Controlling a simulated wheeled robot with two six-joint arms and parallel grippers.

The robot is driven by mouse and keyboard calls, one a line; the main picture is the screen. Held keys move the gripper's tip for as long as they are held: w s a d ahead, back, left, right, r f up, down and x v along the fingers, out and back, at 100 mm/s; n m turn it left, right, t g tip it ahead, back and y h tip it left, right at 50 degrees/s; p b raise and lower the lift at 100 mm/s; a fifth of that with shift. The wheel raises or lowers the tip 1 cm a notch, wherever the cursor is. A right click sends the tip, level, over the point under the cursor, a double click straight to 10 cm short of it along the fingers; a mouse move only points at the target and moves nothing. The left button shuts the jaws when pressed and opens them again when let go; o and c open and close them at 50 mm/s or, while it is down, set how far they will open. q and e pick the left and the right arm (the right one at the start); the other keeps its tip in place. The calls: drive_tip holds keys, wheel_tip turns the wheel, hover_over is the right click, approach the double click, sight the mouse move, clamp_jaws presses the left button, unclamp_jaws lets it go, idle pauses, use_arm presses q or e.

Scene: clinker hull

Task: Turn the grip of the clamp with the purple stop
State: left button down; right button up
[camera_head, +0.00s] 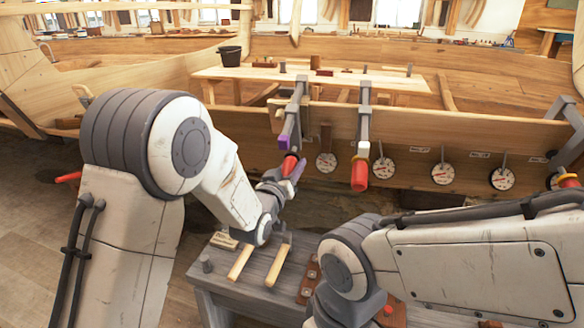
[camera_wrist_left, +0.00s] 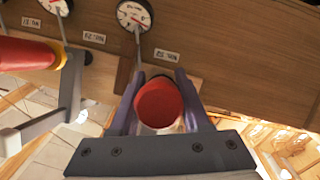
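The clamp (camera_head: 292,115) with the purple stop (camera_head: 285,142) hangs on the upper plank edge in the head view. Its red grip (camera_head: 289,165) points down toward me, and its round end (camera_wrist_left: 160,104) fills the middle of the left wrist view. My left gripper (camera_head: 287,177) has its two purple-grey fingers on opposite sides of this grip and looks closed on it, with little or no gap visible. The gripper hides part of the grip in the head view. My right arm crosses the lower right of the head view, but its gripper does not show.
A second clamp with a white stop (camera_head: 363,150) and red grip (camera_head: 359,175) hangs to the right. Another clamp (camera_head: 572,118) is at the right edge. Round dials (camera_head: 443,173) line the plank. A grey bench (camera_head: 228,277) with wooden-handled tools stands below.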

use_arm(q)
drive_tip(key=shift+m+y+b, duration=0.4)
drive_tip(key=shift+a+m+t+y+b, duration=0.1)
drive_tip(key=shift+m+t+y+b, duration=0.2)
drive_tip(key=shift+m+y, duration=0.45)
drive_tip(key=shift+a+m+y, duration=0.1)
drive_tip(key=shift+m+y, duration=0.45)
drive_tip(key=shift+y, duration=0.1)
drive_tip(key=shift+a+m+t+y, duration=0.1)
drive_tip(key=shift+m+t+y, duration=0.3)
drive_tip(key=shift+m+y, duration=0.35)
drive_tip(key=shift+c, duration=1.9)
unclamp_jaws()
